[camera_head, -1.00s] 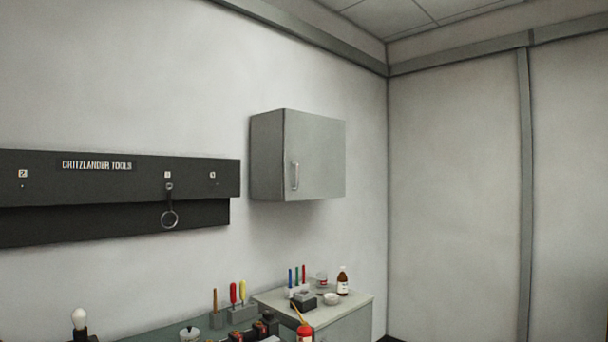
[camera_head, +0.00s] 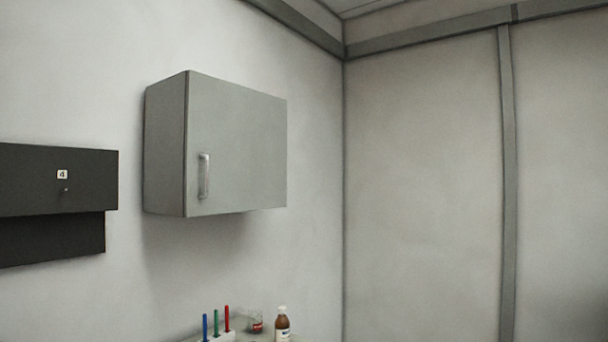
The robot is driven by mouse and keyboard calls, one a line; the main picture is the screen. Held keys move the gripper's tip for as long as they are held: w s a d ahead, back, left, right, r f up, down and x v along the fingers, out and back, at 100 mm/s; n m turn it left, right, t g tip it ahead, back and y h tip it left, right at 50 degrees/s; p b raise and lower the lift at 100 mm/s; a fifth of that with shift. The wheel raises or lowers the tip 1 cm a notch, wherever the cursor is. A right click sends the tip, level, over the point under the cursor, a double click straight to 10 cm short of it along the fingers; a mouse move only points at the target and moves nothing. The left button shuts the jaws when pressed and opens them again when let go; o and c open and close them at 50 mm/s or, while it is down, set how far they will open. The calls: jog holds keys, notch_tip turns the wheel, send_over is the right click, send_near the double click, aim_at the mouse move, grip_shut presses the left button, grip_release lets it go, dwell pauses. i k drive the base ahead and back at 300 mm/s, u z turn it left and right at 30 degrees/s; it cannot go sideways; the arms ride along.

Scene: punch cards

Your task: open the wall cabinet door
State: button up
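The grey wall cabinet (camera_head: 165,145) hangs on the white wall, left of the room corner. Its door (camera_head: 240,140) faces front and right and is closed. A vertical silver handle (camera_head: 204,176) sits near the door's lower left edge. My gripper is not in view, and nothing touches the cabinet or its handle.
Below the cabinet, a counter holds blue, green and red-handled tools (camera_head: 216,325) and a brown bottle (camera_head: 282,325). The space in front of the door looks clear.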

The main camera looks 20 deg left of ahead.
aim_at(236, 156)
jog(key=u, duration=0.35)
jog(key=i, duration=1.25)
jog(key=u, duration=0.9)
jog(key=i, duration=0.25)
jog(key=u, duration=0.3)
jog(key=k, duration=0.6)
jog(key=u, duration=0.25)
jog(key=i, duration=0.65)
jog(key=z, duration=0.15)
